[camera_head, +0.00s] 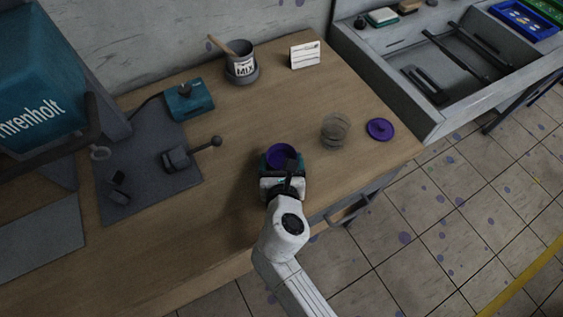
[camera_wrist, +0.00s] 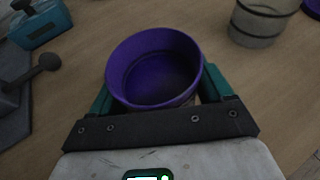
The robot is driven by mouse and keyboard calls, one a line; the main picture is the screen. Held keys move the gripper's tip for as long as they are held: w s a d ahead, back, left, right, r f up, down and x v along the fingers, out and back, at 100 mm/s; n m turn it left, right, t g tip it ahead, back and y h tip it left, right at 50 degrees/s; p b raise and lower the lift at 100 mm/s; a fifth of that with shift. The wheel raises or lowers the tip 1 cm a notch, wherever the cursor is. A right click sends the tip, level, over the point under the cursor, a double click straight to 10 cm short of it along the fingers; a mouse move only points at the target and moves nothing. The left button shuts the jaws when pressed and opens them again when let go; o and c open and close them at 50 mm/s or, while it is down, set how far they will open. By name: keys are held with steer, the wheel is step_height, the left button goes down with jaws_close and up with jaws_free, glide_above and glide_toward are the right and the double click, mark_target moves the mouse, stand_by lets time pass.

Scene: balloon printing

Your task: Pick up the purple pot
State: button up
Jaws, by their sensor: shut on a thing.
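The purple pot (camera_head: 279,153) is near the front of the wooden table in the head view, at the end of my arm. In the wrist view the purple pot (camera_wrist: 154,68) is upright and open at the top, and its inside looks empty. My gripper (camera_head: 284,166) is shut on the pot. In the wrist view its teal fingers (camera_wrist: 160,95) lie one on each side of the pot. The lower part of the pot is hidden, and I cannot tell whether it touches the table.
A clear glass jar (camera_head: 335,130) and a purple lid (camera_head: 380,129) stand to the right of the pot. A grey pot with a wooden stick (camera_head: 242,64) and a white card (camera_head: 305,55) are at the back. A teal device (camera_head: 188,101) and a lever (camera_head: 190,155) are left.

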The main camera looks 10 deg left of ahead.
steer(key=c, duration=0.3)
steer(key=shift+c, duration=0.2)
